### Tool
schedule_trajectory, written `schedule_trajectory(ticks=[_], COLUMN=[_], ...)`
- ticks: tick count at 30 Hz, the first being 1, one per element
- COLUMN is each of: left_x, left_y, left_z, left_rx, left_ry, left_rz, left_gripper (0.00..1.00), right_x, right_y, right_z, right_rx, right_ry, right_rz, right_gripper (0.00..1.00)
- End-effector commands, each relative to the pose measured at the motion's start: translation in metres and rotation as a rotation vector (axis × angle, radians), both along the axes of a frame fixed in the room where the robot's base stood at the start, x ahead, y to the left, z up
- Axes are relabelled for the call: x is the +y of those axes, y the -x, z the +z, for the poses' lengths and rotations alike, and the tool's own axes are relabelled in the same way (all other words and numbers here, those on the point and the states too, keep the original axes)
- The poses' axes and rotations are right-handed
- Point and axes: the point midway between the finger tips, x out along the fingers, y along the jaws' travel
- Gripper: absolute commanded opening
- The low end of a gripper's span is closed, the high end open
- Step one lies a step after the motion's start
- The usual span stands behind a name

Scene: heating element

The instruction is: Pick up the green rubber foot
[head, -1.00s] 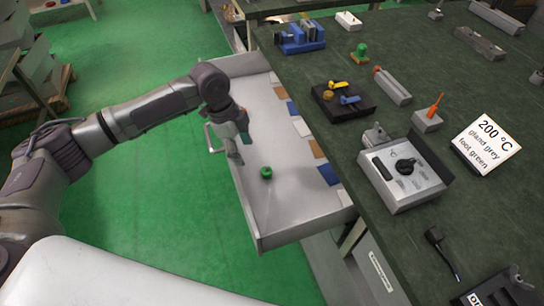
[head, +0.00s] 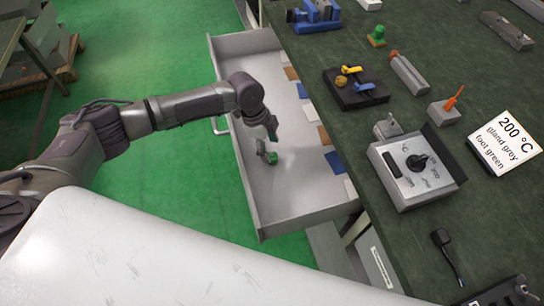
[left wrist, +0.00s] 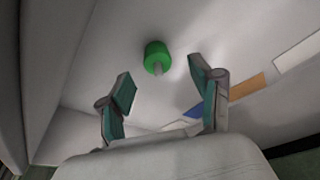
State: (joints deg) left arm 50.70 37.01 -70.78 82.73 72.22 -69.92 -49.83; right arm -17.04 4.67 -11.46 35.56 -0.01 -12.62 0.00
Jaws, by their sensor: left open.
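The green rubber foot (head: 271,158) lies on the floor of the open drawer (head: 262,222). It is a small green cylinder. In the left wrist view the green foot (left wrist: 157,56) has a short grey stem and sits ahead of the fingertips, between their lines. My left gripper (head: 267,148) points down into the drawer, right beside the foot in the head view. In the left wrist view its two teal-padded fingers (left wrist: 160,82) are apart with nothing between them. Whether a finger touches the foot cannot be told. My right gripper is not in view.
The drawer's walls surround the gripper, with coloured cards (head: 323,135) along its right side. The dark green bench (head: 330,50) beside it carries a grey heater box (head: 417,168), a sign reading 200 °C, gland grey, foot green (head: 506,142), and a black block (head: 357,90).

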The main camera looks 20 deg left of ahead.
Motion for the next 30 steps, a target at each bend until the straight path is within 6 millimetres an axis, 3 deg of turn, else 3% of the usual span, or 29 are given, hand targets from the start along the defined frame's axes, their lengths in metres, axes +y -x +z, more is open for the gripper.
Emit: schedule_trajectory(ticks=[6,15,25,30], left_x=[-0.009,-0.010,-0.009,-0.009], left_y=[0.003,0.002,0.002,0.002], left_z=[-0.029,-0.034,-0.034,-0.033], left_rx=[0.002,0.001,0.001,0.000], left_ry=[0.001,0.000,0.000,0.000], left_rz=[-0.001,0.001,0.001,0.001], left_gripper=[0.64,0.64,0.09,0.08], right_x=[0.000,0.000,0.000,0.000], right_y=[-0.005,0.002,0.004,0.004], right_z=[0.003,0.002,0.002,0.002], right_rx=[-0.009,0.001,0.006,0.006], right_ry=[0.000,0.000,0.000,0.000], right_rz=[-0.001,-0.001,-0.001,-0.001], right_gripper=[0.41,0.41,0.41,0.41])
